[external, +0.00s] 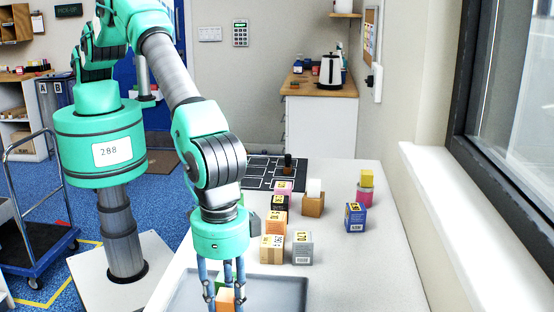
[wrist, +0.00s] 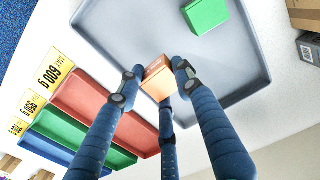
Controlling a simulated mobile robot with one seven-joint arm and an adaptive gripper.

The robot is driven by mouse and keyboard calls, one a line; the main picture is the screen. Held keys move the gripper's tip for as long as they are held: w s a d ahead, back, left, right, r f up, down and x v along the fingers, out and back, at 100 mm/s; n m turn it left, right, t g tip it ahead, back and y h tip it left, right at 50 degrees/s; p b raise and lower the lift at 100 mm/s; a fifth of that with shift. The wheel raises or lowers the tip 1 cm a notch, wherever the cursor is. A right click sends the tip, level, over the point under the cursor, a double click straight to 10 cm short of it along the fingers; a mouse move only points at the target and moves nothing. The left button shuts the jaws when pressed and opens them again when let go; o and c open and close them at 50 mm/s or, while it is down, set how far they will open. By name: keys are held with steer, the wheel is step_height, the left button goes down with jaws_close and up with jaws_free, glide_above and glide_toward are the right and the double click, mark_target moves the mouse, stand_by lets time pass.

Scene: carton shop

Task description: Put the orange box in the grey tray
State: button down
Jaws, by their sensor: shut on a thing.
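The orange box (wrist: 157,82) is between the fingers of my gripper (wrist: 155,78) in the wrist view. In the external view my gripper (external: 223,290) points down with its fingers shut on the orange box (external: 225,299), at the bottom edge of the picture. The grey tray (external: 284,287) lies on the table around and under this spot; its floor also shows in the wrist view (wrist: 130,35). The box appears over the tray's lower part in the wrist view. I cannot tell whether it touches the floor. A green box (wrist: 206,14) is in the tray, apart from the orange one.
Red (wrist: 100,105), green (wrist: 85,135) and blue (wrist: 62,152) trays with number labels lie beside the grey tray. Several boxes, including a grey one (external: 302,248) and a blue one (external: 355,217), stand behind the tray.

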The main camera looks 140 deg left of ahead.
mark_target(227, 307)
steer(key=shift+f, duration=1.45)
steer(key=shift+f, duration=0.1)
steer(key=c, duration=1.2)
jaws_free()
steer(key=shift+r, duration=6.1)
steer(key=shift+r, duration=0.1)
